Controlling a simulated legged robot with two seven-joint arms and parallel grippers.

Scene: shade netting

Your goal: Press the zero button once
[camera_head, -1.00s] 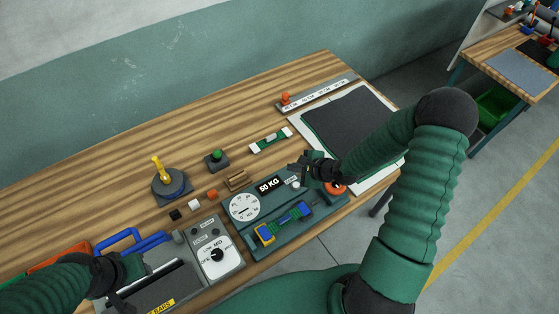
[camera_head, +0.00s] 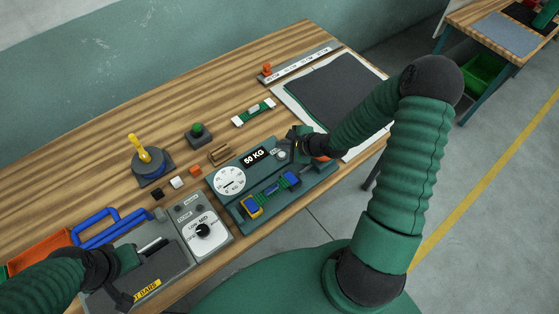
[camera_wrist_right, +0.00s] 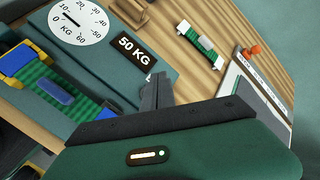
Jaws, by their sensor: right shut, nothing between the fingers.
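The teal scale panel (camera_head: 325,173) lies on the wooden bench, with a white round dial (camera_head: 229,180) and a black "50 KG" plate (camera_head: 255,156). A small pale round button (camera_head: 281,155), apparently the zero button, sits right of that plate; its marking is too small to read. My right gripper (camera_head: 291,135) is shut and empty, close to the button at its upper right; I cannot tell whether it touches. In the right wrist view the shut fingers (camera_wrist_right: 156,91) point at the panel beside the plate and hide the button. My left gripper (camera_head: 125,298) is over the grey box at lower left.
A green-and-blue strap (camera_head: 270,196) lies on the panel. A red-orange knob (camera_head: 322,157) is partly hidden behind my right arm. A grey dial box (camera_head: 203,230), a green button box (camera_head: 198,133) and a yellow lever (camera_head: 140,146) stand to the left.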

